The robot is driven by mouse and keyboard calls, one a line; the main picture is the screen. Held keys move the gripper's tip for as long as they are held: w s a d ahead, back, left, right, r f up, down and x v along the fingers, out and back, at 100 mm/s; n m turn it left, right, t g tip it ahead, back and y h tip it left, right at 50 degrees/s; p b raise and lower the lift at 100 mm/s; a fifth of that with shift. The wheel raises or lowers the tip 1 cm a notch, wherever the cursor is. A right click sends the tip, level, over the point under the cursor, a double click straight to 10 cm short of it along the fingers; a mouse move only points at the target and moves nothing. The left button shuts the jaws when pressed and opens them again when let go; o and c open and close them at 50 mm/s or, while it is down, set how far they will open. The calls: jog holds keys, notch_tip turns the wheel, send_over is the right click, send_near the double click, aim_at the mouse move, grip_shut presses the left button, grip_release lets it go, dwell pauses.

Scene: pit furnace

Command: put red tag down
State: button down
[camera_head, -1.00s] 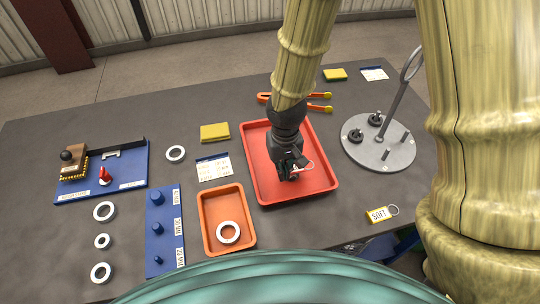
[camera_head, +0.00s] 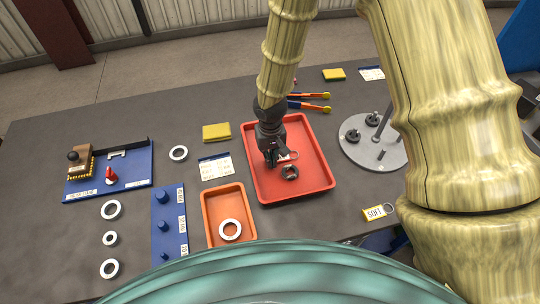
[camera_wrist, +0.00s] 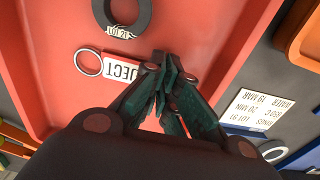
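The reject tag (camera_wrist: 121,70) has a white lettered face reading "JECT", a thin red edge and a metal ring (camera_wrist: 88,62). In the head view the tag (camera_head: 285,158) is over the red tray (camera_head: 325,180). My gripper (camera_wrist: 164,72) points down into the tray, its fingers closed together on the tag's end, covering part of the lettering. I cannot tell whether the tag touches the tray floor. A dark ring with a "LOT 21" label (camera_wrist: 118,31) lies in the tray beside the tag; it also shows in the head view (camera_head: 290,173).
An orange tray (camera_head: 207,228) with a white ring (camera_head: 230,230) stands left of the red tray. A round grey stand (camera_head: 365,155) and a yellow "SOFT" tag (camera_head: 376,212) are to the right. Orange-handled tongs (camera_head: 312,108) lie behind. The tray's front is clear.

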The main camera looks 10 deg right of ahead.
jog(key=shift+f, duration=0.2)
jog(key=c, duration=1.6)
grip_release()
jog(key=shift+c, duration=0.2)
notch_tip(320, 180, up, 12)
jog(key=b, duration=0.2)
jog(key=shift+r, duration=0.15)
